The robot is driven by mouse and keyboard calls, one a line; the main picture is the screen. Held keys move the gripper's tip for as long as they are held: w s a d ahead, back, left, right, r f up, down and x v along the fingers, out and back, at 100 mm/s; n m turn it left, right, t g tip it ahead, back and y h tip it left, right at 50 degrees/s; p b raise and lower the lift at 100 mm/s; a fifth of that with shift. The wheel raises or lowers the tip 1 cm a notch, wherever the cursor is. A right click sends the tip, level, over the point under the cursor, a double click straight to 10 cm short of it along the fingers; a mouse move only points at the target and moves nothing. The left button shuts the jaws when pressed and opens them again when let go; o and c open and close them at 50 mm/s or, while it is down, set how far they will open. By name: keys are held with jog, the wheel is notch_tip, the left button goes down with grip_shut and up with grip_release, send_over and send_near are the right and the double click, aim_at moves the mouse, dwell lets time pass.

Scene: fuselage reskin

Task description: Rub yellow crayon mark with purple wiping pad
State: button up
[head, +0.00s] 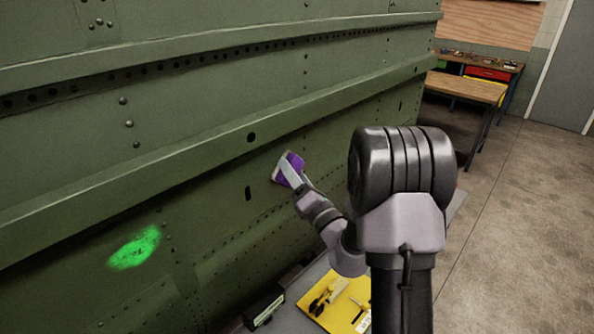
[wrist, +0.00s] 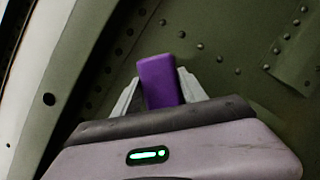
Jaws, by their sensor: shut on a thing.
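The purple wiping pad (head: 297,160) is between the fingers of my gripper (head: 287,171), close to the green fuselage skin (head: 215,225). The wrist view shows the pad (wrist: 158,80) upright between both pale fingers, my gripper (wrist: 160,92) shut on it. I cannot tell whether the pad touches the skin. No yellow crayon mark shows in either view.
Long raised ribs and rivet rows cross the fuselage, with a dark slot (head: 248,194) left of the pad. A yellow tray (head: 340,300) with small tools sits on a grey surface below my arm. A wooden workbench (head: 467,88) stands at the back right. The floor at right is clear.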

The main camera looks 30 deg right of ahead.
jog(key=shift+s+d, duration=0.1)
jog(key=s, duration=0.1)
jog(key=s+d+b, duration=0.1)
jog(key=s, duration=0.2)
jog(key=shift+s+d+b, duration=0.2)
jog(key=shift+d+b, duration=0.1)
jog(key=shift+d, duration=0.05)
jog(key=shift+s+d, duration=0.15)
jog(key=shift+s, duration=0.4)
jog(key=s, duration=0.1)
jog(key=s+d+b, duration=0.1)
jog(key=s, duration=0.1)
jog(key=shift+w, duration=0.1)
